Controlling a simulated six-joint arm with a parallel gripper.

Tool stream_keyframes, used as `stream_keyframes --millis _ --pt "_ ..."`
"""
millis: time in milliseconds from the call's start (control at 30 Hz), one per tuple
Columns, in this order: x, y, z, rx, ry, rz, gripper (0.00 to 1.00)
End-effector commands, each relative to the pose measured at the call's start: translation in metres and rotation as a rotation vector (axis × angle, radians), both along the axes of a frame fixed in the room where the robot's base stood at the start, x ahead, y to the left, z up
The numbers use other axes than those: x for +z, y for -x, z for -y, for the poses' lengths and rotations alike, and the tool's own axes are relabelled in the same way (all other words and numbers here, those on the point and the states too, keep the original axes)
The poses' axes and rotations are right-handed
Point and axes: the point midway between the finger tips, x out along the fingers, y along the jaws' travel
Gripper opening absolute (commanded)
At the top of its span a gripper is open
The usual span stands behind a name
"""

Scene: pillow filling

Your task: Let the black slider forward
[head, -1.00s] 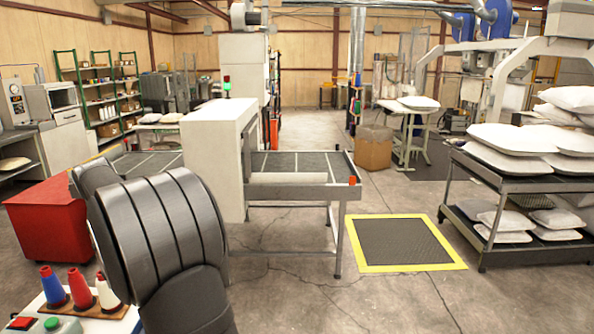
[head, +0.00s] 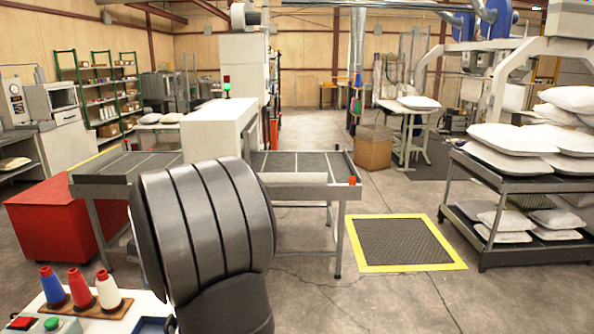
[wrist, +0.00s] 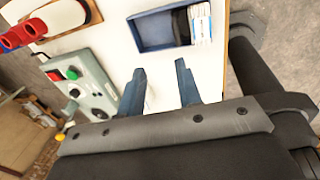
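My gripper (wrist: 160,68) is open and empty in the wrist view, its two blue-grey fingers apart above a white tabletop (wrist: 121,62). A grey control box (wrist: 86,72) lies to the left of the fingers. It has a red button, a green button and dark round knobs. I cannot clearly make out a black slider on it. In the head view, the box's red button (head: 22,323) and green button (head: 52,323) show at the bottom left. My dark arm link fills the lower middle there, and the gripper is out of sight.
A blue tray (wrist: 138,36) with a dark item and white packets lies beyond the fingers. Blue, red and white thread cones (head: 108,292) stand beside the control box. A conveyor table (head: 345,192) stands behind my arm, and a pillow rack (head: 490,182) is at right.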

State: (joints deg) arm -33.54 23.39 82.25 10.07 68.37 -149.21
Motion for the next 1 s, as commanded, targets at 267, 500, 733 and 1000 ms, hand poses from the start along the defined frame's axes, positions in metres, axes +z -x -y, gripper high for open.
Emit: stream_keyframes --millis 267,500,733,1000 --pt "-0.009 0.000 -0.002 0.001 0.000 0.001 0.32" --pt "-0.009 0.000 -0.002 0.001 0.000 0.001 0.16" --pt "-0.009 0.000 -0.001 -0.022 -0.002 -0.005 0.00" --pt "-0.007 -0.002 0.018 -0.469 -0.046 -0.134 0.00"
